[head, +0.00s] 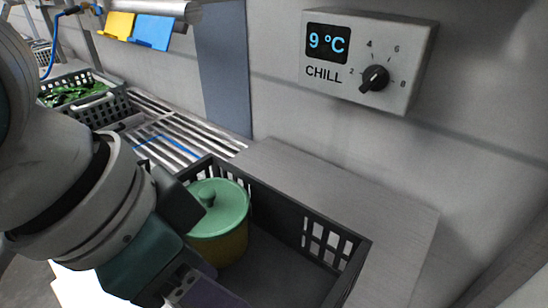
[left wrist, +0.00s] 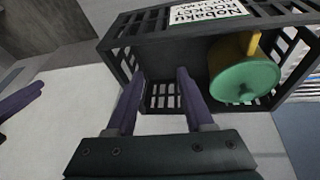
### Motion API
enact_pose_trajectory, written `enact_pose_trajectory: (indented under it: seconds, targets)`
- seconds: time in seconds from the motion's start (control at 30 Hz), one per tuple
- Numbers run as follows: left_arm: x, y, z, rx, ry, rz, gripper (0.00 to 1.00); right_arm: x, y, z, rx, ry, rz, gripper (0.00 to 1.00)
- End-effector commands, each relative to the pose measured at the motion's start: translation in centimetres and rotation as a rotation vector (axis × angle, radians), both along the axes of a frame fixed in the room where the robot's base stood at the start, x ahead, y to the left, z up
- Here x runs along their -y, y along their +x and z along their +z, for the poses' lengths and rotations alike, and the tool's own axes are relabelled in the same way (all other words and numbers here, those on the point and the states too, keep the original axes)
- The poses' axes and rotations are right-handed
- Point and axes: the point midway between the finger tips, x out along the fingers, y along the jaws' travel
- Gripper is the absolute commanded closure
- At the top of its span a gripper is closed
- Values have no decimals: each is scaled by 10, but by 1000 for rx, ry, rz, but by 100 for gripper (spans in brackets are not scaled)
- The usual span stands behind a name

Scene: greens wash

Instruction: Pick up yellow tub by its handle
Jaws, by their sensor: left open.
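The yellow tub (head: 226,246) with a green lid and round knob stands upright inside the black crate (head: 307,228), near its left end. In the left wrist view the green lid (left wrist: 244,80) faces the camera and a yellow part (left wrist: 252,43), perhaps the handle, sticks out beside it. My left gripper (head: 212,284) is at the crate's near side, below the tub in the picture. In the left wrist view its purple fingers (left wrist: 158,88) are apart and empty, beside the tub and not touching it. A purple finger-like piece (left wrist: 20,100), possibly my right gripper, shows at the far left.
The crate's slotted walls surround the tub; its right half is empty. A white label (left wrist: 208,12) is on one wall. A ribbed rack (head: 172,140) and a crate of greens (head: 112,105) stand behind left. A chill control box (head: 367,60) hangs above.

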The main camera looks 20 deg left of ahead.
Motion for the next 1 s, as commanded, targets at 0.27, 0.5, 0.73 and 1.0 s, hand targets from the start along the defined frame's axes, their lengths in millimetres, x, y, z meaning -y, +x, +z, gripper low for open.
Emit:
enact_pose_trajectory:
  seconds: [0.27, 0.5, 0.73, 1.0]
  targets:
    - [-39, 46, -20, -112, 149, -64, 48, -2, -1, -56, -3, 6, -3, 55]
    - [-94, 68, -1, -223, 248, 59, 48, -2, -1, -83, -2, 9, -5, 55]
    - [-108, 70, -2, -260, 259, 109, 48, -2, 0, -90, -1, 9, -5, 55]
    - [-108, 70, -36, -257, 258, 108, 48, -2, 0, -96, 0, 6, -3, 55]
